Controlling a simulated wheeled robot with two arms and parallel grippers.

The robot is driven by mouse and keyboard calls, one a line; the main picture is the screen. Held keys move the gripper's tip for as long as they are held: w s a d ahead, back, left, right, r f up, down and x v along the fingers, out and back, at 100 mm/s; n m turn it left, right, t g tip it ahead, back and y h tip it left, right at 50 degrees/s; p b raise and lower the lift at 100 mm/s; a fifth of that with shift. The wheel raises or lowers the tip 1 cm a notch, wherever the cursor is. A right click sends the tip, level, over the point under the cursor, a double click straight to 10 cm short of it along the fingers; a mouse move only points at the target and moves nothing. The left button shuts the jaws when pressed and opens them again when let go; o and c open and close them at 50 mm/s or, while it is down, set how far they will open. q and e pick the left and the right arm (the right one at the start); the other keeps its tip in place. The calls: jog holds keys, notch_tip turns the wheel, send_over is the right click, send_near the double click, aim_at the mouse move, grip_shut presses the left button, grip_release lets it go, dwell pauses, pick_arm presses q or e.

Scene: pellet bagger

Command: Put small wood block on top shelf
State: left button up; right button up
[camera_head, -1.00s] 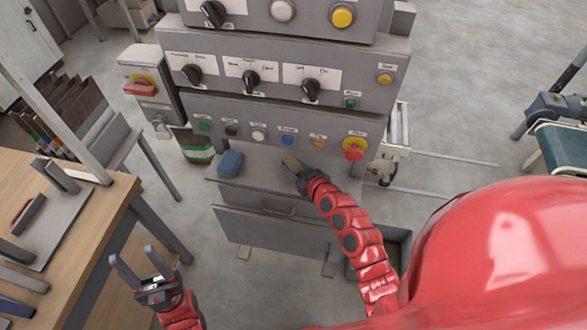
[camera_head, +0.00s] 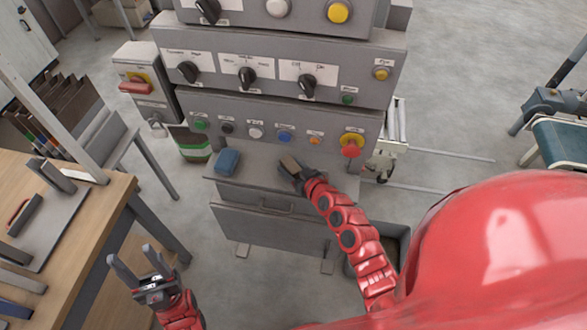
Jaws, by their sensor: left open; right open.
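A small brown block-like shape (camera_head: 289,164), which looks like the wood block, is at the fingertips of my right gripper (camera_head: 292,170), over the grey ledge (camera_head: 255,176) of the control cabinet. The gripper is open; its fingers are small and partly hidden, so I cannot tell whether they touch the block. My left gripper (camera_head: 138,268) is open and empty, fingers pointing up, beside the wooden table at lower left. I cannot make out which surface is the top shelf.
A blue block (camera_head: 227,162) lies on the ledge's left end. The cabinet's panels hold black knobs and buttons, including a red stop button (camera_head: 351,146) right of my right gripper. A wooden table (camera_head: 85,235) stands left. Open floor lies right of the cabinet.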

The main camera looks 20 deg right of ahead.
jog(key=shift+r+p, duration=0.3)
jog(key=b+v, duration=0.2)
jog(key=v, duration=0.9)
jog(key=shift+s+d+f, duration=0.1)
jog(key=shift+f, duration=0.05)
jog(key=shift+s, duration=0.35)
jog(key=shift+s, duration=0.1)
